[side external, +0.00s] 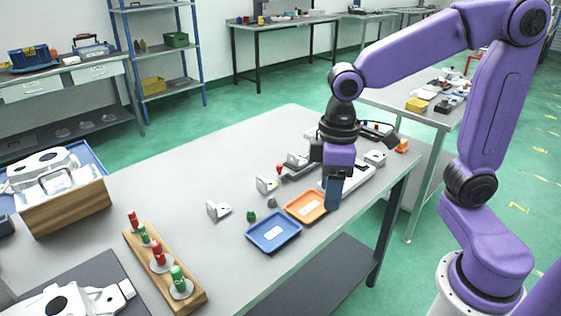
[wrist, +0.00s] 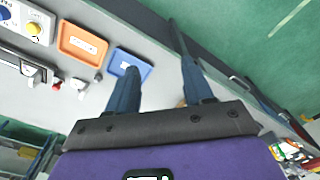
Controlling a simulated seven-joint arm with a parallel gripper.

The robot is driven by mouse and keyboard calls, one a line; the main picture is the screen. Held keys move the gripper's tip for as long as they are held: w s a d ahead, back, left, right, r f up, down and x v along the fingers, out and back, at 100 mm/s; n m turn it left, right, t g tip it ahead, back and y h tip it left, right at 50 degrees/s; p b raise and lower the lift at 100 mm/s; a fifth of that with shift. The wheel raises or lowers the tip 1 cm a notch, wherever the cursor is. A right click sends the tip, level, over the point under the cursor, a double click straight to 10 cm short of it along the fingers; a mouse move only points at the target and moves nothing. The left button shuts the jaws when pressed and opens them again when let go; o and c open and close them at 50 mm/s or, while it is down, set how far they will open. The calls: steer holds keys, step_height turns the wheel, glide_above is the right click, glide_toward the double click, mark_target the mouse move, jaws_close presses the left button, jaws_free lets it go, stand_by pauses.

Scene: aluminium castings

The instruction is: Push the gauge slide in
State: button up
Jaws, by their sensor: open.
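The gauge appears to be the dark rail fixture with a metal block and a red knob (side external: 298,164), lying towards the far side of the bench. In the wrist view what looks like the same fixture (wrist: 28,70) is at the left, partly cut off by the frame edge. How far its slide stands out cannot be told. My gripper (side external: 333,207) points down over the bench's right front edge, beside the orange tray and apart from the gauge. In the wrist view its two blue fingers (wrist: 154,46) are spread with nothing between them.
An orange tray (side external: 321,214) and a blue tray (side external: 258,243) lie left of my gripper. A white panel with a yellow knob (wrist: 20,28) is near the gauge. White brackets (side external: 213,212) and a wooden rack of red and green plugs (side external: 194,297) stand further left.

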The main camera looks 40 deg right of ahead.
steer(key=w+r+m, duration=0.1)
steer(key=w+m, duration=0.2)
steer(key=w, duration=0.8)
steer(key=m, duration=0.9)
glide_above(279, 164)
step_height(279, 164, down, 2)
steer(key=f, duration=0.1)
step_height(279, 164, down, 16)
steer(key=shift+s+f, duration=0.1)
steer(key=shift+s, duration=0.05)
steer(key=shift+c, duration=0.3)
